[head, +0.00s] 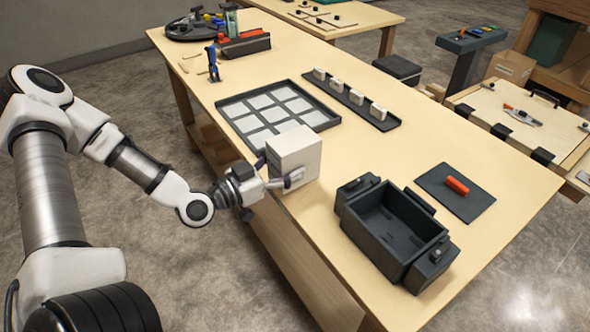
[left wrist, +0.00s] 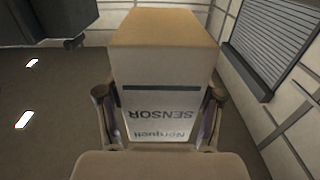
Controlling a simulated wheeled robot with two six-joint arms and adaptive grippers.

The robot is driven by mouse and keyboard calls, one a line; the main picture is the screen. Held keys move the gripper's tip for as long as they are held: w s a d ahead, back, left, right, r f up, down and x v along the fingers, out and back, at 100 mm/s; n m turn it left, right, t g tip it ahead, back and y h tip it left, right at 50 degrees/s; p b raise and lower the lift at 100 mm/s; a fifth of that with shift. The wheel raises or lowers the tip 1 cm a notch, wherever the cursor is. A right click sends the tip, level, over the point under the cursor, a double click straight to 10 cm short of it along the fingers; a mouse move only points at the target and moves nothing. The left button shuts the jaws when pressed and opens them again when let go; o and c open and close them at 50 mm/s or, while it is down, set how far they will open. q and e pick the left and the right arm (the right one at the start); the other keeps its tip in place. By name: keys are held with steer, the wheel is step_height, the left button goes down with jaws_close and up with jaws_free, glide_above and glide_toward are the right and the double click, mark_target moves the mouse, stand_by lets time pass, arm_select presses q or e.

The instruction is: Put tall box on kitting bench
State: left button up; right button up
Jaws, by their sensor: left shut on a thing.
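The tall box (head: 296,158) is a pale cream carton, held upright at the near left edge of the kitting bench (head: 420,150). My left gripper (head: 290,181) is shut on it, with a finger on its lower part. I cannot tell whether the box's base touches the bench top. My right gripper is not in view.
A black tray with pale square pads (head: 322,118) lies just behind the box. A dark open bin (head: 398,264) stands at the right front, beside a dark mat (head: 478,205) with a red-orange handle (head: 457,186). A narrow rack (head: 392,124) holds several white pieces. Bare bench lies between rack and bin.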

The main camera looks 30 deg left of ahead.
arm_select(q)
steer(key=w, duration=0.3)
steer(key=w+a, duration=0.1)
steer(key=w, duration=0.1)
steer(key=shift+w+f+b, duration=0.2)
steer(key=shift+f+b, duration=0.15)
steer(key=shift+b, duration=0.05)
step_height(320, 180, down, 3)
steer(key=shift+a+f+b, duration=0.1)
steer(key=shift+f+b, duration=0.05)
steer(key=shift+b, duration=0.3)
steer(key=shift+w, duration=0.1)
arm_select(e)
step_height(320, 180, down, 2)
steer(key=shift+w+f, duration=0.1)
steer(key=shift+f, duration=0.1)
arm_select(q)
steer(key=shift+f, duration=0.2)
steer(key=o, duration=1.4)
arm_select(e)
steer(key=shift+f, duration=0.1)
